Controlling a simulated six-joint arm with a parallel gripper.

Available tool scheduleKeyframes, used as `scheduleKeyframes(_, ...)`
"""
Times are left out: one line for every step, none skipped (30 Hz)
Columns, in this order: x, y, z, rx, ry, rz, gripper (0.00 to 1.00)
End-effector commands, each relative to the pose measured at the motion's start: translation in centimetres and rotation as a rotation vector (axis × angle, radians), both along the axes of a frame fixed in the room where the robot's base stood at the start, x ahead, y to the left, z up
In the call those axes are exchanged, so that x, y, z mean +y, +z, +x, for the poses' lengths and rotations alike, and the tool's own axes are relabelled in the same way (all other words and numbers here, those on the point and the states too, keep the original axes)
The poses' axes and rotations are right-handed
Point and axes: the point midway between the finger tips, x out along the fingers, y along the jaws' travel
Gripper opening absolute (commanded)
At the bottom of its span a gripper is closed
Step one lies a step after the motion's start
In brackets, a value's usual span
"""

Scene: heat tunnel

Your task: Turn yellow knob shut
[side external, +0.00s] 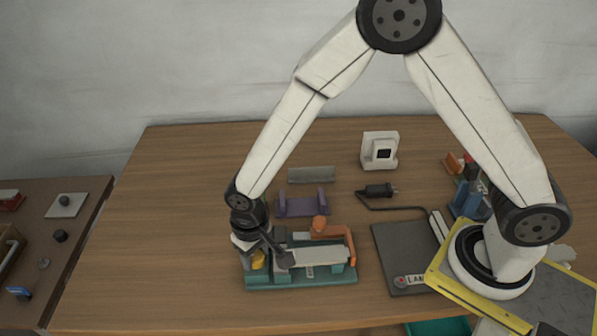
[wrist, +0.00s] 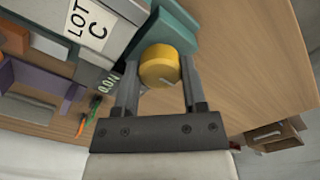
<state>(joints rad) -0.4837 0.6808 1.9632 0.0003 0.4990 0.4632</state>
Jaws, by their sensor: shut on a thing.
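The yellow knob (wrist: 160,66) is a short round cap with a small pale mark on its face, mounted on the teal fixture (wrist: 176,26). In the wrist view my gripper (wrist: 160,75) has one finger on each side of the knob, shut on it. In the side view the knob (side external: 258,259) shows at the left end of the teal fixture (side external: 300,282), partly covered by my gripper (side external: 262,252), which comes down from above. Whether the valve behind the knob is open or shut cannot be told.
An orange clamp arm (side external: 336,232) and a pale plate (side external: 318,256) are on the fixture, right of my gripper. Behind it stand a purple bracket (side external: 302,204) and a grey block (side external: 312,174). A dark grey pad (side external: 405,255) lies to the right. The table's left side is clear.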

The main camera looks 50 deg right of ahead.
Motion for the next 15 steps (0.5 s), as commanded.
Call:
scheduleKeyframes(0.09,0.17,0.21,-0.006,-0.013,0.003,0.00)
scheduleKeyframes(0.09,0.17,0.21,-0.006,-0.019,0.003,0.00)
scheduleKeyframes(0.09,0.17,0.22,-0.007,-0.025,0.003,0.00)
scheduleKeyframes(0.09,0.17,0.22,-0.007,-0.029,0.003,0.00)
scheduleKeyframes(0.09,0.18,0.22,-0.007,-0.032,0.003,0.00)
scheduleKeyframes(0.09,0.18,0.22,-0.007,-0.035,0.003,0.00)
scheduleKeyframes(0.09,0.18,0.23,-0.007,-0.037,0.003,0.00)
scheduleKeyframes(0.09,0.18,0.23,-0.007,-0.038,0.003,0.00)
scheduleKeyframes(0.09,0.18,0.23,-0.007,-0.038,0.003,0.00)
scheduleKeyframes(0.09,0.18,0.24,-0.007,-0.039,0.003,0.00)
scheduleKeyframes(0.09,0.18,0.24,-0.007,-0.039,0.004,0.00)
scheduleKeyframes(0.09,0.19,0.24,-0.007,-0.039,0.004,0.00)
scheduleKeyframes(0.09,0.19,0.24,-0.007,-0.039,0.004,0.00)
scheduleKeyframes(0.09,0.19,0.25,-0.007,-0.039,0.004,0.00)
scheduleKeyframes(0.10,0.19,0.25,-0.007,-0.039,0.004,0.00)
